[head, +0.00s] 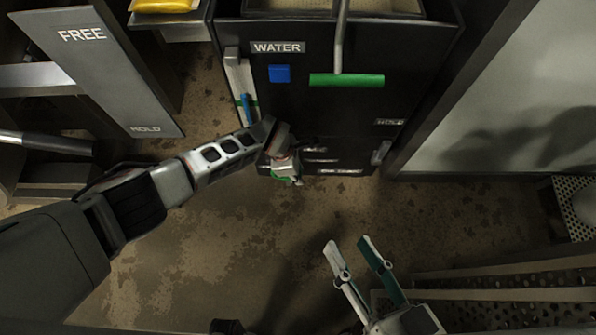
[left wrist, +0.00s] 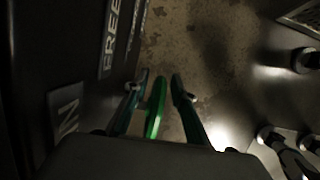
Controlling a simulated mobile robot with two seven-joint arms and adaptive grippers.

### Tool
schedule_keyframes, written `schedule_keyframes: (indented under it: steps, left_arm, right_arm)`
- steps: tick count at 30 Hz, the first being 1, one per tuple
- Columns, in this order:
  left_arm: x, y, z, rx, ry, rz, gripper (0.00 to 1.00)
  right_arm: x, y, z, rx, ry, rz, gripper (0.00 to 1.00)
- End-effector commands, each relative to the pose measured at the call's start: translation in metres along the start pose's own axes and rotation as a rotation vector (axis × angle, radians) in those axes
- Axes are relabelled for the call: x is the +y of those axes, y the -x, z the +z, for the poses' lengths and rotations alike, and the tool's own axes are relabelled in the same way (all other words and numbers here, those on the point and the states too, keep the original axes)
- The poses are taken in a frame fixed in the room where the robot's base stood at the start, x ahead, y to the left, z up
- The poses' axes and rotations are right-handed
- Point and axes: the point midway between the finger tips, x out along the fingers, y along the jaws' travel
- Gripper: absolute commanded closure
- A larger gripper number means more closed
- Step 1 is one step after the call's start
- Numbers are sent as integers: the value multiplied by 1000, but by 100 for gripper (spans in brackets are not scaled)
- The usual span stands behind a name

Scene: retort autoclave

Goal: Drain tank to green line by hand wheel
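The dark tank (head: 330,115) labelled WATER stands at the top centre in the head view. A pale level gauge (head: 233,72) runs down its left edge, with a blue column (head: 247,108) low on it and a thin green mark beside it. My left gripper (head: 287,178) is low at the tank's front, largely hidden by its own wrist. In the left wrist view, its teal fingers (left wrist: 160,80) stand apart on both sides of a bright green part (left wrist: 155,108), probably the hand wheel's rim, with gaps visible. My right gripper (head: 349,242) is open and empty above the floor.
A green bar handle (head: 347,80) and a blue square (head: 279,73) are on the tank. A grey panel marked FREE (head: 95,65) stands at left. A perforated rack (head: 510,285) is at lower right. The floor (head: 200,260) before the tank is clear.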

Motion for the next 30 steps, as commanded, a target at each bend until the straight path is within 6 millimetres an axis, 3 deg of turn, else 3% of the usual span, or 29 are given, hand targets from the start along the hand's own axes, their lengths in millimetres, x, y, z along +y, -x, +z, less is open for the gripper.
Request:
schedule_keyframes:
  steps: [14, 20, 30]
  left_arm:
    - [2, 6, 1, 0, -1, 2, 72]
    - [1, 26, 6, 0, -2, 1, 72]
    - [2, 76, 19, 0, -3, 2, 72]
  right_arm:
    - [0, 0, 0, 1, -5, 0, 60]
    - [-1, 0, 0, 1, -4, 0, 60]
    - [-1, 0, 0, 2, -4, 0, 60]
